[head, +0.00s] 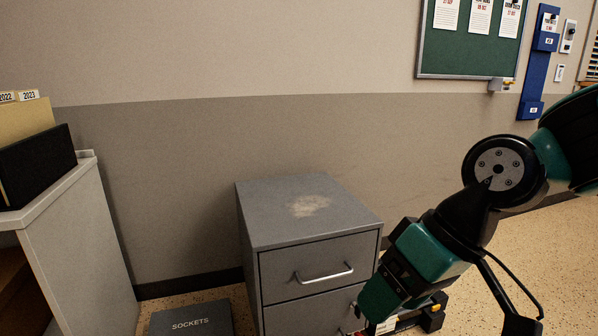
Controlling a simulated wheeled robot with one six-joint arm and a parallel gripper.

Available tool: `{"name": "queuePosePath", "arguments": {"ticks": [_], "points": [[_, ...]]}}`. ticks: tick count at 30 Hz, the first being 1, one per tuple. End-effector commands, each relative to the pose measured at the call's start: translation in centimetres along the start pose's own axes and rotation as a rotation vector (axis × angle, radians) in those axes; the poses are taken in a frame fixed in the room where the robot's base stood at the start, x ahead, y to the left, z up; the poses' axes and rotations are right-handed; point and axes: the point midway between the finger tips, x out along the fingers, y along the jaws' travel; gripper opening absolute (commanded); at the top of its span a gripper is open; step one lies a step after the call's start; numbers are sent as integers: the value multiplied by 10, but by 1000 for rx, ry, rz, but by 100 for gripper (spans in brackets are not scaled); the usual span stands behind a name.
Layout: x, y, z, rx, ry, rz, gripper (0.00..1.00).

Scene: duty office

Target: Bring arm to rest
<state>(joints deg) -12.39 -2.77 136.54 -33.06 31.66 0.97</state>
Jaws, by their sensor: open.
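My arm comes in from the right edge and bends down to the lower middle in the head view. My gripper (398,318) is at its lower end, in front of the right front corner of the grey drawer cabinet (275,216). It is open. Its fingers are partly cut off by the lower picture edge, and I cannot tell whether it touches the cabinet.
The cabinet has a pale worn patch on its bare top and a drawer handle (325,273). A box marked SOCKETS (190,324) lies on the floor to its left. A pale shelf unit (80,240) with folders stands at left. Open floor (545,235) shows at right.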

Motion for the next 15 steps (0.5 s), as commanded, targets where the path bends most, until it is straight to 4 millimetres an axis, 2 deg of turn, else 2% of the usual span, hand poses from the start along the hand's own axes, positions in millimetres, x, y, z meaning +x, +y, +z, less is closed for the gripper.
{"name": "queuePosePath", "arguments": {"ticks": [1,8,9,15], "points": [[-6,-7,17,-13,-20,18,70],[-24,-21,91,-42,-122,95,70],[-40,-27,83,-39,-125,94,70],[-81,-45,67,-37,-124,92,70]]}}
